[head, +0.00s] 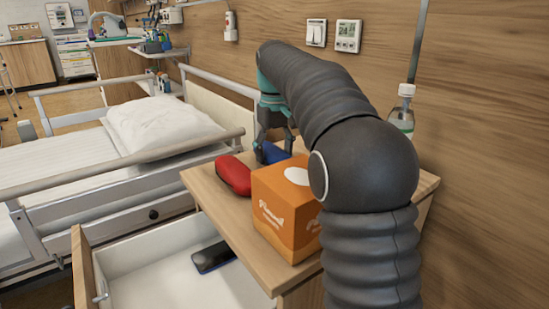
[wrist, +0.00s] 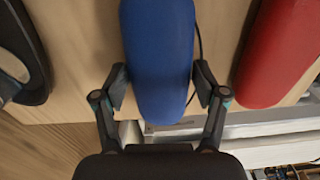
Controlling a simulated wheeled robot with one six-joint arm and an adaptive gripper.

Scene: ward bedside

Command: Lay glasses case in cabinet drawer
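A blue elongated case (head: 271,152) lies on the bedside cabinet top (head: 212,196), partly hidden behind an orange box in the head view. A similar red case (head: 234,175) lies beside it to the left; I cannot tell which is the glasses case. My gripper (wrist: 160,88) points down with one finger on each side of the blue case (wrist: 158,50), the pads at or very near its sides. Whether they press on it cannot be told. The red case (wrist: 278,55) is right of my gripper in the wrist view. The cabinet drawer (head: 165,262) stands open, with a dark phone inside.
The orange box (head: 281,215) stands at the cabinet's front, close to my arm. The phone (head: 213,257) takes up the drawer's right part; its left part looks clear. A bed rail (head: 120,163) runs behind the drawer. A bottle (head: 402,115) stands by the wall.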

